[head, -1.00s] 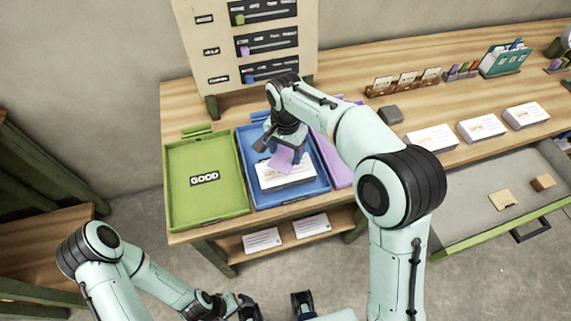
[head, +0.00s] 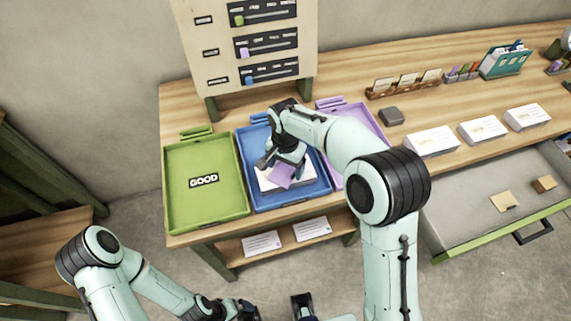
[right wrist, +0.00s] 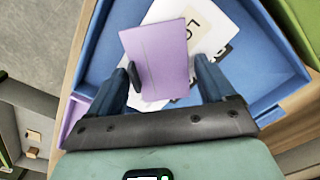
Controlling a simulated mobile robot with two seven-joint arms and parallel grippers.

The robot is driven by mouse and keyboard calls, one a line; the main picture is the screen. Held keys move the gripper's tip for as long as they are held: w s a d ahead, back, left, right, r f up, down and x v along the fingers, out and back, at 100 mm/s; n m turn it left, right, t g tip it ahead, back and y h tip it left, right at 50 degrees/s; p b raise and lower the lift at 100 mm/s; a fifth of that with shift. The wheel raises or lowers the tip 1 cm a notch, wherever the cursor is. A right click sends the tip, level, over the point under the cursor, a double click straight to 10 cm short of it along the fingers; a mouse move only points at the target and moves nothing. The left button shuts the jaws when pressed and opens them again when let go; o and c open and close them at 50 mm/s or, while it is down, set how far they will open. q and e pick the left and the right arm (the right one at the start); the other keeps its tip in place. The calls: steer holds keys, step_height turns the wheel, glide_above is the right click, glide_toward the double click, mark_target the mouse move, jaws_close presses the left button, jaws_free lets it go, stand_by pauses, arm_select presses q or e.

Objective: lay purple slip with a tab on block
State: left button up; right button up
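The purple slip (head: 282,176) lies over the white block (head: 302,179) in the blue tray (head: 323,187). I cannot tell whether the slip touches the block all over.
A green tray (head: 176,205) labelled GOOD is to the left, a purple tray (head: 367,120) to the right. A sign board (head: 222,75) stands behind. White card stacks (head: 432,142), a grey block (head: 391,116) and an open drawer (head: 470,205) are at right.

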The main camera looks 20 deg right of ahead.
mark_target(286, 171)
steer(key=shift+r, duration=0.1)
steer(key=shift+r, duration=0.3)
step_height(286, 171, up, 12)
steer(key=shift+f+p, duration=0.2)
steer(key=shift+p, duration=0.65)
